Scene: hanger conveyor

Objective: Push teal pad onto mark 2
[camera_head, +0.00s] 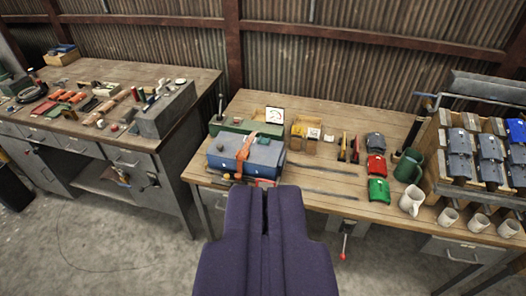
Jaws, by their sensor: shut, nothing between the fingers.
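My gripper (264,192) is purple and reaches up from the bottom middle of the view, with its fingers together and empty. Its tips show in front of the near edge of the right-hand wooden bench (322,177). I cannot make out a teal pad for certain. A small green item (379,190) lies on this bench near its front edge, right of the gripper, with a red item (376,165) behind it and a dark item (375,142) farther back. No numbered mark is readable, so I cannot tell where mark 2 is.
A blue-grey case (222,154) with an orange strap stands on the bench behind the gripper tips. A green pitcher (408,167), white mugs (412,199) and a rack of hanging items (459,152) are right. A cluttered bench (80,74) is left. Floor between benches is clear.

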